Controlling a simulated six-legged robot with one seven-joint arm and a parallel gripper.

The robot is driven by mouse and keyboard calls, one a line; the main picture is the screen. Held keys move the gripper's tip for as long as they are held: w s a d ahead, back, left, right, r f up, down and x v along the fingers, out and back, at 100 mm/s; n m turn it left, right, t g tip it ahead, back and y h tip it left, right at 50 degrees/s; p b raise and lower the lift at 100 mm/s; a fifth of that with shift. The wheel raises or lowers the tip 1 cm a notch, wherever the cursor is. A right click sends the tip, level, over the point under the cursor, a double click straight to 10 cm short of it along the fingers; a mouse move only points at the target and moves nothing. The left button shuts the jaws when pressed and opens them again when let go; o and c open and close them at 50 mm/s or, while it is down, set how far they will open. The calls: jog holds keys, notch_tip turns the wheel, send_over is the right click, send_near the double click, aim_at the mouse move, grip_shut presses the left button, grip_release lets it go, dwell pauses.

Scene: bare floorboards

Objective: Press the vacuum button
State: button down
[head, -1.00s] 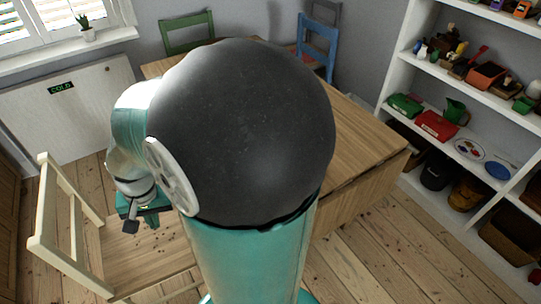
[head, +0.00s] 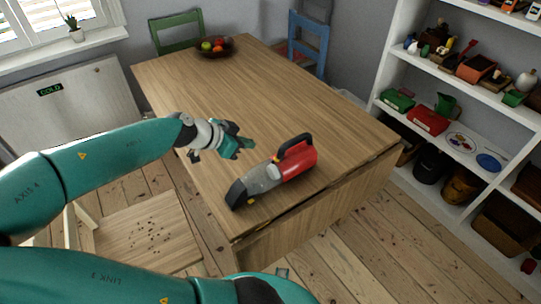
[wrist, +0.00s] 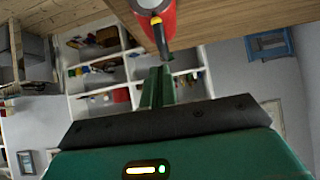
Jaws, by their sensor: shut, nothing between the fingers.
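A red and grey hand-held vacuum (head: 272,172) with a black handle and dark nozzle lies on the wooden table (head: 205,90), close to its front edge. A small yellow spot shows near its nozzle; I cannot tell whether a button is visible. My gripper (head: 246,144) is above the table, to the left of and behind the vacuum's handle, apart from it. In the wrist view, the green fingers (wrist: 157,88) are together and empty, and part of the vacuum (wrist: 165,20) shows beyond them at the top.
A fruit bowl (head: 215,48) stands at the table's far end. A green chair (head: 178,32) and a blue chair (head: 310,42) stand behind it. A pale chair (head: 150,235) is at the left. Shelves (head: 390,60) with several toys stand at the right. The table's middle is clear.

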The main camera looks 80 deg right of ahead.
dwell(0.3)
send_over(278, 157)
jog(key=w+a, duration=0.2)
jog(key=a, duration=0.1)
notch_tip(278, 157, down, 6)
jog(key=shift+w+d+r, duration=0.1)
jog(key=shift+w, duration=0.05)
jog(key=f, duration=0.3)
jog(key=shift+s+d+f, duration=0.2)
jog(key=shift+d, duration=0.15)
jog(key=shift+f, duration=0.5)
jog(key=shift+f, duration=0.1)
